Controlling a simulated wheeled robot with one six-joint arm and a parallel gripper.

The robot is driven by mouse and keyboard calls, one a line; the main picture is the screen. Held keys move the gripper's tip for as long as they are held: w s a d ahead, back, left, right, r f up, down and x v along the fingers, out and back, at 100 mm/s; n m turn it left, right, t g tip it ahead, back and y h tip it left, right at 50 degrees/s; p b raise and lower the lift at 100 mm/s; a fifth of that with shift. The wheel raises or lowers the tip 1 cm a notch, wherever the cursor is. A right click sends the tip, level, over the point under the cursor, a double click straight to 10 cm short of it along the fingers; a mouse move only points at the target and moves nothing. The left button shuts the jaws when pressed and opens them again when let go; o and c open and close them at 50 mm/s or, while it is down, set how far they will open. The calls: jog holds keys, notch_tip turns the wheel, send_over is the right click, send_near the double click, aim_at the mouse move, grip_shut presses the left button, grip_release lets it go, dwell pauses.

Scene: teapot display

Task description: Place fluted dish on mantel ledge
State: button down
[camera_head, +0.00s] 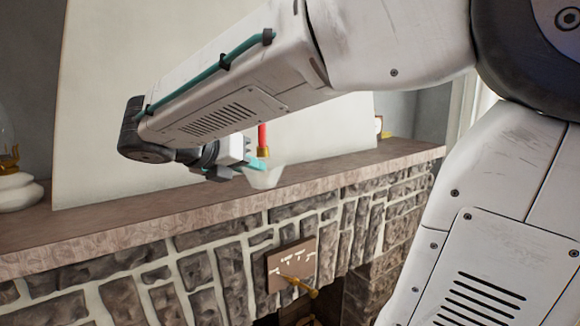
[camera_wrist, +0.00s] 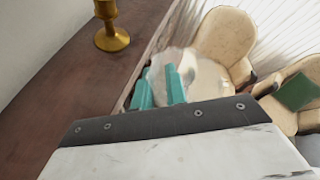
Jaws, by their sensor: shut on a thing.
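The fluted dish (camera_head: 264,179) is pale and whitish, and hangs from my gripper (camera_head: 257,165) at the front of the mantel ledge (camera_head: 345,172). My gripper's teal fingers are shut on it. In the wrist view the dish (camera_wrist: 166,62) shows blurred and pale between and beyond the fingertips (camera_wrist: 159,85). There it overlaps the front edge of the brown ledge (camera_wrist: 75,95), with the room beyond it. I cannot tell whether the dish touches the ledge.
A brass candlestick (camera_wrist: 112,38) stands on the ledge near the gripper; its red candle (camera_head: 262,136) shows behind the gripper. A large pale panel (camera_head: 320,130) leans at the back. A white-based object (camera_head: 15,190) stands at far left. Cream armchairs (camera_wrist: 226,45) stand beyond the ledge.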

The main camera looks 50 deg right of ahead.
send_over(223, 185)
jog(key=shift+w+f, duration=0.1)
jog(key=shift+f, duration=2.35)
jog(key=shift+f, duration=0.15)
jog(key=c, duration=1.4)
grip_release()
